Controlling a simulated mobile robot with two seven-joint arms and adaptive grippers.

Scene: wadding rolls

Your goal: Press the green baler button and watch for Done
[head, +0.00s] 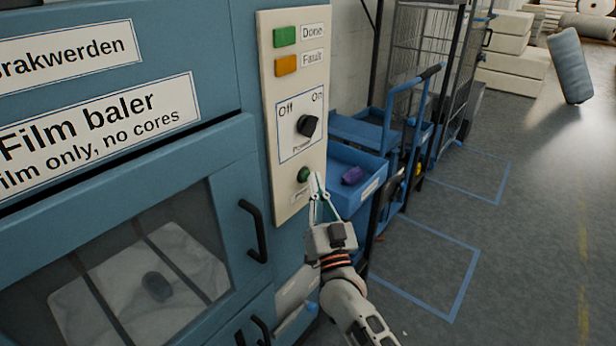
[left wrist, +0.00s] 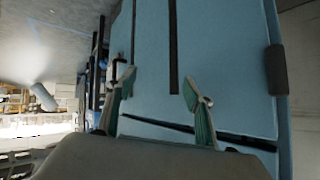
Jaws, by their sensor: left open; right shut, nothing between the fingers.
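The green baler button (head: 303,174) is low on the cream control panel (head: 285,198) of the blue film baler (head: 215,55). The green Done lamp (head: 285,37) is at the panel's top, and I cannot tell if it is lit. The orange Fault lamp (head: 286,65) is below it. My right gripper (head: 316,180) is shut and empty, its tips just right of the button; contact is unclear. The label under the button is partly hidden. My left gripper (left wrist: 150,80) is open and empty in the left wrist view, in front of a blue surface.
A black power knob (head: 307,125) sits between Off and On. A blue cart (head: 345,160) holding a purple item (head: 352,176) stands right of the baler. A door handle (head: 253,231) sticks out at the baler's front. Floor at right is mostly clear.

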